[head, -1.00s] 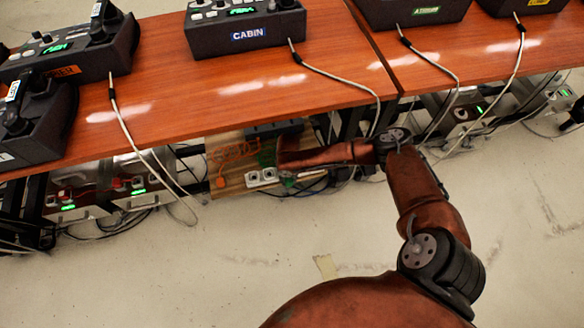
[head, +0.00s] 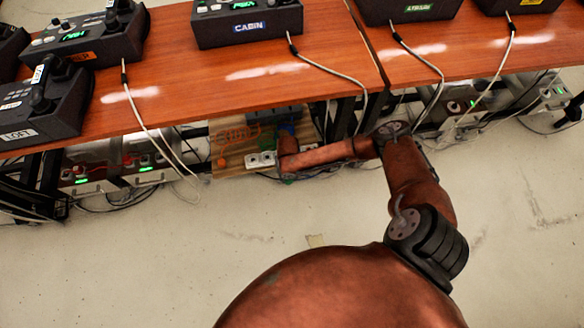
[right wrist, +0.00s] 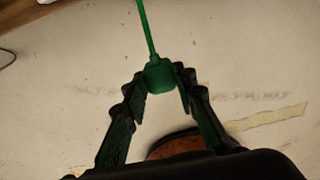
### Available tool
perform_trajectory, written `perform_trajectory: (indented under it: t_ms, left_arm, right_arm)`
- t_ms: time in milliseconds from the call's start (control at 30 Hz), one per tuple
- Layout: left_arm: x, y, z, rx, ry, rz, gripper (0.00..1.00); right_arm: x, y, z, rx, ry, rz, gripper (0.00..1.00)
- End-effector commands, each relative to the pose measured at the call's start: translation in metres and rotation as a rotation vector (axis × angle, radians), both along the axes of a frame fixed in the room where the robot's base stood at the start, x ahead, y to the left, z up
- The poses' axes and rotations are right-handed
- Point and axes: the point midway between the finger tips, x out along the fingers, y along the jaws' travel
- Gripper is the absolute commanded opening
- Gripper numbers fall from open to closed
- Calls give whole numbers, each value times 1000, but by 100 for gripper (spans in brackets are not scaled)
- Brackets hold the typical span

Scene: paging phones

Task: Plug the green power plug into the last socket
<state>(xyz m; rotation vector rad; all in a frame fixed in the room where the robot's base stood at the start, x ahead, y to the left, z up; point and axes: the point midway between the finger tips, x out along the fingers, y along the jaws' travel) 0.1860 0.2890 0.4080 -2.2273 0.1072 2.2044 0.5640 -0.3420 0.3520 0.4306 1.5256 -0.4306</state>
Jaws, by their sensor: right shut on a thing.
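My right gripper (right wrist: 161,88) is shut on the green power plug (right wrist: 159,74), with one finger on each side of it. A green cord runs up from the plug in the right wrist view. In the head view my right arm reaches under the table, and its gripper (head: 287,178) is small and partly hidden beside the power strip. The strip's white sockets (head: 262,159) show just left of my arm. My arm covers part of the strip, so I cannot tell the last socket. The plug is apart from the sockets, over pale floor. My left gripper is out of view.
A wooden board (head: 228,166) with an orange cable (head: 236,135) lies under the red-brown table (head: 190,75). Phone boxes, such as the CABIN phone (head: 247,24), stand on top. Pale cords hang over the front edge. The floor (head: 150,260) in front is mostly clear.

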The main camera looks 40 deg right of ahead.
Motion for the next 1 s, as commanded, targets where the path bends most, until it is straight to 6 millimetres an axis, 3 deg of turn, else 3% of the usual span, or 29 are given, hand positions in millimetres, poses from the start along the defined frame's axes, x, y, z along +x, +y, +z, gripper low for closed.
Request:
perform_trajectory:
  t_ms: [367,1000]
  left_arm:
    - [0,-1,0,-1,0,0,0]
    - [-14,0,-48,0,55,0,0]
  right_arm:
    - [2,1,2,1,2,0,1]
    - [84,11,-3,1,3,-1,1]
